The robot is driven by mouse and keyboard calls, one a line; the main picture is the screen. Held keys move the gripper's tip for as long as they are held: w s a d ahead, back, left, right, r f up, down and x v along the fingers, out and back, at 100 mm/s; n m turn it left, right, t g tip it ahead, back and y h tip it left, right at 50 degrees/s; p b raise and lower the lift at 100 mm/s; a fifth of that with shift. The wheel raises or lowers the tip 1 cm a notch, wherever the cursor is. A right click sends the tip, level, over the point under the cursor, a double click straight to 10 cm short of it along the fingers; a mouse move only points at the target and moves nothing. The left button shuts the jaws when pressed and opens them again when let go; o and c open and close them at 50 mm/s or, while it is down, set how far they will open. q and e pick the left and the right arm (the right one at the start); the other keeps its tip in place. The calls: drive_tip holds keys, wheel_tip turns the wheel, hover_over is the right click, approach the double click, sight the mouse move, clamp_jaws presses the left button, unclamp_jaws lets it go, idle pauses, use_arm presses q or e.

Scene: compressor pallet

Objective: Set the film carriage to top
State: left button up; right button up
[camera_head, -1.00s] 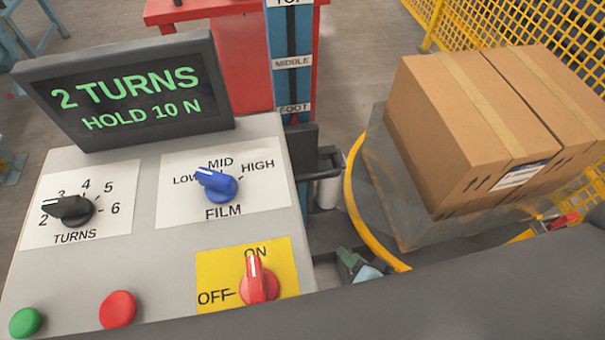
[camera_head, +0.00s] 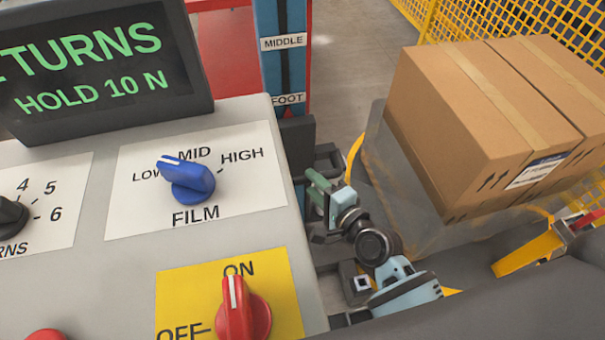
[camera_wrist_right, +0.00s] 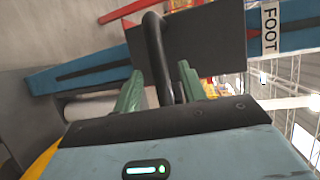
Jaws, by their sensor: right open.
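The film carriage (camera_head: 298,142) is a dark block low on the blue mast (camera_head: 280,62), beside the FOOT label (camera_head: 287,99). In the right wrist view, the carriage (camera_wrist_right: 205,45) is a dark plate with a curved black handle (camera_wrist_right: 155,45). My right gripper (camera_head: 317,185) is at the carriage's right side in the head view. In the wrist view, its green fingers (camera_wrist_right: 160,72) are open, one on each side of the handle. Contact with the handle cannot be told. The mast's upper end is out of view. My left gripper is not in view.
The control panel (camera_head: 110,250) with a blue FILM knob (camera_head: 187,180) and red ON/OFF switch (camera_head: 243,312) stands left. Cardboard boxes (camera_head: 450,120) stand right, before a yellow fence (camera_head: 425,22). A white roll (camera_wrist_right: 88,106) lies left of the fingers in the wrist view.

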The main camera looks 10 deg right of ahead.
drive_tip(key=shift+b+x, duration=0.3)
drive_tip(key=shift+x, duration=2.25)
clamp_jaws()
